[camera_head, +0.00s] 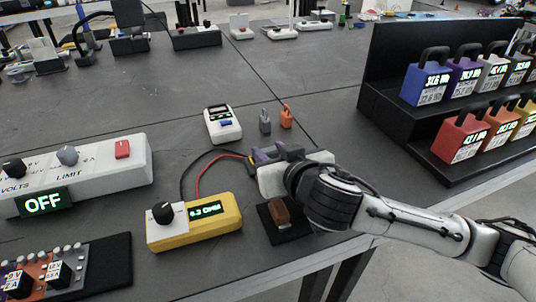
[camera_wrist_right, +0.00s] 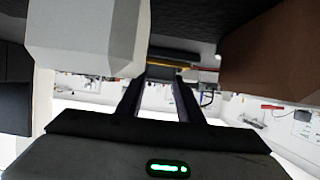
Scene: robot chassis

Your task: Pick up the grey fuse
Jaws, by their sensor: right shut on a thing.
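A small grey upright piece (camera_head: 264,121), which looks like the grey fuse, stands on the dark table next to an orange one (camera_head: 286,116). My right gripper (camera_head: 257,157) is low over the table, nearer than the grey piece and apart from it. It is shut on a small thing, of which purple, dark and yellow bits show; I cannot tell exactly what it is. In the right wrist view the jaws (camera_wrist_right: 168,73) meet at a dark bar with a yellow band. My left gripper is not in view.
A yellow ohm meter (camera_head: 215,220) has red and black wires running to my right gripper. A brown block (camera_head: 279,211) sits on a black pad below my wrist. A white meter (camera_head: 223,124) stands behind. A black rack (camera_head: 380,104) of coloured blocks is at right.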

